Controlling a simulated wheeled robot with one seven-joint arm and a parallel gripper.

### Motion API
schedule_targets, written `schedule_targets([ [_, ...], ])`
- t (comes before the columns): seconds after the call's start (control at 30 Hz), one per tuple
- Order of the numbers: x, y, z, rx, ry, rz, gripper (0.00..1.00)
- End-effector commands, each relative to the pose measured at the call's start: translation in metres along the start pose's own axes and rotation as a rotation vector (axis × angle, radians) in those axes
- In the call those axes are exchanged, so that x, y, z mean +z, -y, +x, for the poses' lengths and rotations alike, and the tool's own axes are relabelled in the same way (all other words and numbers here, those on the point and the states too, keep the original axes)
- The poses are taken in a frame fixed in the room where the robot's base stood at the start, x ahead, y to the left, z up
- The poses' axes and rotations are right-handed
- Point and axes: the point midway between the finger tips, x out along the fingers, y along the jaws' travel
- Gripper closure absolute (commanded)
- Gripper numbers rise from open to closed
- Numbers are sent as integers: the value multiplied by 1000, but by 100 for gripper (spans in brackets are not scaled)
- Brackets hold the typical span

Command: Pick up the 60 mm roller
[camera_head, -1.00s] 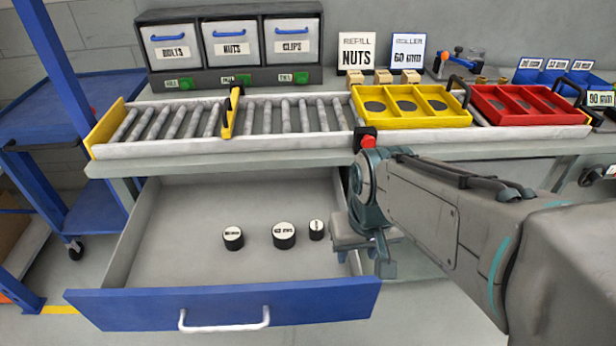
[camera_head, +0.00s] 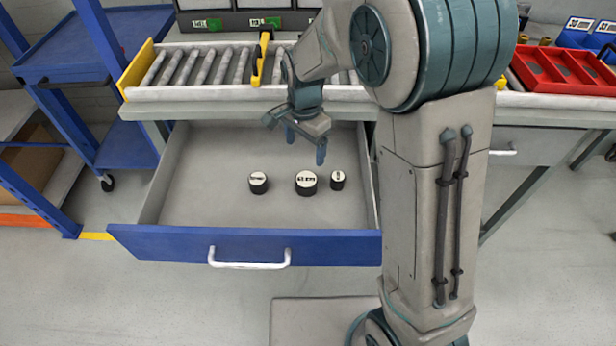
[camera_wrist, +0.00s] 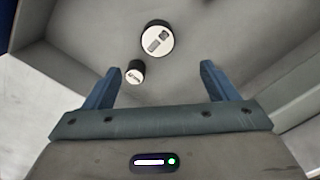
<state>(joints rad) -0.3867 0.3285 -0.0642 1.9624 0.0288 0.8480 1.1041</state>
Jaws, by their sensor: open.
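Three black rollers with white labelled tops stand in the open drawer. The middle one (camera_head: 306,183) is the widest; its label is blurred now but looked like 60 mm in the earlier head view. A left roller (camera_head: 258,183) stands apart from it, and a slimmer right roller (camera_head: 337,180) stands close beside it. My gripper (camera_head: 305,145) is open and empty above the drawer, behind the middle and right rollers in the picture. In the wrist view, a large roller (camera_wrist: 156,38) and a smaller one (camera_wrist: 135,72) lie beyond my open fingers (camera_wrist: 160,70).
The drawer (camera_head: 215,205) has a blue front with a white handle and grey side walls. The conveyor (camera_head: 215,70) with a yellow stop is above it. A red tray (camera_head: 560,90) is at right, a blue cart (camera_head: 95,55) at left. Drawer floor left of the rollers is clear.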

Motion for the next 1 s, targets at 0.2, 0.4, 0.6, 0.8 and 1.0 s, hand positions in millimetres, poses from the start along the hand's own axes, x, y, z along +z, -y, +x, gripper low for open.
schedule_targets([
  [0.2,2,5,28,8,2,25,20],
  [0.4,1,4,68,8,2,23,20],
  [0.6,1,4,88,5,1,23,20],
  [0.8,0,-1,107,7,2,24,20],
  [1.0,-1,-4,135,6,2,22,20],
])
